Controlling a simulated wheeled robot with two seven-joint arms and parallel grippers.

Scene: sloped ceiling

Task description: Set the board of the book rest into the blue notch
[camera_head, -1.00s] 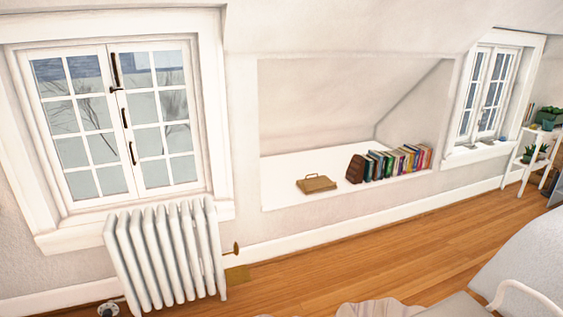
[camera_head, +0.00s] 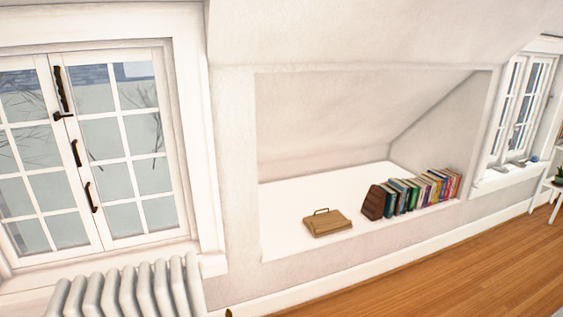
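A flat, light-brown wooden piece with a small loop handle (camera_head: 327,224), which looks like the book rest, lies on the white ledge of the wall niche. Its separate board and any blue notch cannot be made out at this distance. To its right a dark brown stepped block (camera_head: 373,203) stands against the end of a row of books. Neither of my grippers shows in the head view.
The niche ledge (camera_head: 283,218) is bare to the left of the wooden piece. Upright books (camera_head: 425,192) fill its right part. A white radiator (camera_head: 130,292) stands below the left window (camera_head: 90,150). Wooden floor (camera_head: 450,265) is clear at the lower right.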

